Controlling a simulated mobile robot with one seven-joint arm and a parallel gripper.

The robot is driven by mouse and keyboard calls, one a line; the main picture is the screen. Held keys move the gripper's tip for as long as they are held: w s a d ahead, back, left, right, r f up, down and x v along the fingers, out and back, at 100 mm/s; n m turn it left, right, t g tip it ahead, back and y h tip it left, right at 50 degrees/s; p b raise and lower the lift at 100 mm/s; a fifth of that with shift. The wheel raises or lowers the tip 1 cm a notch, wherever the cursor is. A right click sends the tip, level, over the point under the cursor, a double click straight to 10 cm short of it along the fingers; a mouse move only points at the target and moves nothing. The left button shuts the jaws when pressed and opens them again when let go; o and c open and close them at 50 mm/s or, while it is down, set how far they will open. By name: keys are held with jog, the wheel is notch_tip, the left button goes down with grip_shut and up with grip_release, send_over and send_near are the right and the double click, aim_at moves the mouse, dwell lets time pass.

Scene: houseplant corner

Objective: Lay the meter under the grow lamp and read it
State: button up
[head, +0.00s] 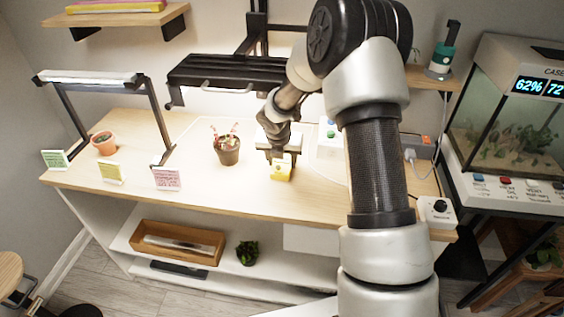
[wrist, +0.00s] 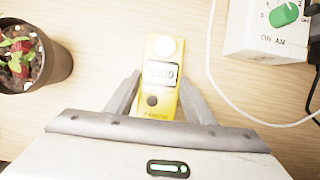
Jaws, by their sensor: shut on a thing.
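The yellow meter (head: 281,172) is between the fingers of my gripper (head: 281,158), over the brightly lit middle of the tabletop. In the wrist view the meter (wrist: 161,103) lies face up, with a white round sensor at its far end and a small display whose digits are too blurred to read surely. My gripper (wrist: 160,90) is shut on its sides. I cannot tell whether the meter touches the wood. A black grow lamp (head: 228,72) hangs above and behind the lit area, left of my gripper. A second lamp with a white bar (head: 88,77) stands at the left.
A brown plant pot (head: 228,156) stands left of the meter; it also shows in the wrist view (wrist: 50,70). A white box with a green knob (wrist: 265,30) and a white cable lie to the right. Small cards (head: 167,178) line the front left edge. A fish tank (head: 505,110) stands far right.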

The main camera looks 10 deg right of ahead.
jog(key=shift+r, duration=0.1)
jog(key=o, duration=1.2)
jog(key=shift+c, duration=0.2)
